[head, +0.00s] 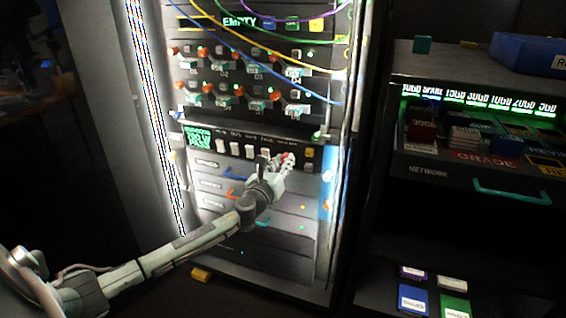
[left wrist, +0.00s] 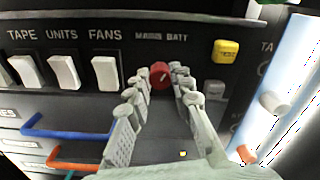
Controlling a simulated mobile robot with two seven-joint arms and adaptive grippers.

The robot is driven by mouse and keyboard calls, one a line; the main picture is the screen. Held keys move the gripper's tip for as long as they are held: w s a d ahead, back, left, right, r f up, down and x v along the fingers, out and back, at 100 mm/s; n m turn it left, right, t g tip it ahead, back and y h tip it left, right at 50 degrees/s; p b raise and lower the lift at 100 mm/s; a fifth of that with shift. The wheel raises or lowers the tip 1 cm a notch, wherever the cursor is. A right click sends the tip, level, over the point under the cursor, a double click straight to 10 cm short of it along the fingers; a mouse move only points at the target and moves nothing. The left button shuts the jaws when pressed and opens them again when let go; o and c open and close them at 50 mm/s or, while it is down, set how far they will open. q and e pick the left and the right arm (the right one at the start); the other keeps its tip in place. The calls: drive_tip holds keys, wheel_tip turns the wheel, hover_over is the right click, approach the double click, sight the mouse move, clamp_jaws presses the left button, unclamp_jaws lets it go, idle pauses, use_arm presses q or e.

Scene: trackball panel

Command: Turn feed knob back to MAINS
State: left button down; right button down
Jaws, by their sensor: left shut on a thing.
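The red feed knob (left wrist: 160,74) sits on the black panel below the labels MAINS, on its left, and BATT, on its right. Its pointer direction is too small to tell. My left gripper (head: 285,164) is at the panel, with its two fingers on either side of the knob and shut on it. In the head view the knob (head: 288,157) shows only partly behind the fingers. My right gripper is in neither view.
White rocker switches (left wrist: 105,73) stand left of the knob. A yellow button (left wrist: 226,51) and a grey button (left wrist: 214,88) are on its right. A blue handle (left wrist: 65,128) and a red-orange handle (left wrist: 75,160) stick out below. Cables hang across the upper rack.

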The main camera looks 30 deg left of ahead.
use_arm(q)
drive_tip(key=shift+n, duration=0.3)
drive_tip(key=n+b, duration=0.1)
drive_tip(key=n, duration=0.4)
drive_tip(key=shift+n, duration=3.1)
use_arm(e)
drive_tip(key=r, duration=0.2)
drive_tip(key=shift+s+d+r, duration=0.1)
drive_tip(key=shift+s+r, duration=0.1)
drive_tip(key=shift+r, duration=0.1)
